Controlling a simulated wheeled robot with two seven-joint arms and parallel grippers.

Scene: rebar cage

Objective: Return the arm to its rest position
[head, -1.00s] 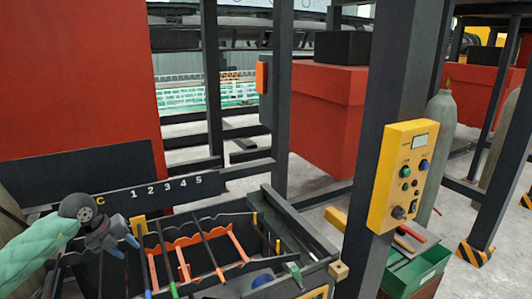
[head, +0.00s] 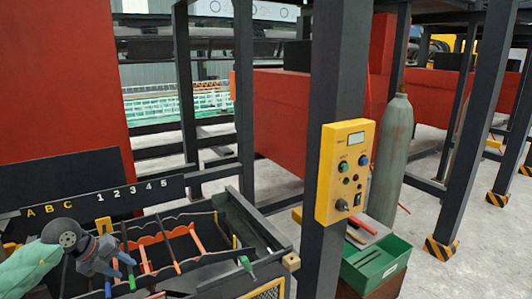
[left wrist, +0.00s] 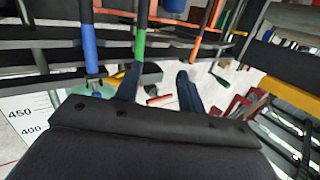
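My left gripper (head: 128,265) is at the lower left of the head view, at the end of my arm in its pale green sleeve. It is over the left part of the rebar rack (head: 266,244), a dark frame with bars in it. In the left wrist view, the gripper's two dark fingers (left wrist: 159,87) are apart, with nothing visible between them. Beyond them are a bar with a blue end (left wrist: 90,45), a bar with a green end (left wrist: 140,45) and an orange piece (left wrist: 204,30). My right gripper is not in view.
A board marked with letters and numbers (head: 95,200) stands behind the rack. A dark post with a yellow control box (head: 345,172) stands right of it. A green bin (head: 376,265) and a grey cylinder (head: 391,160) are farther right.

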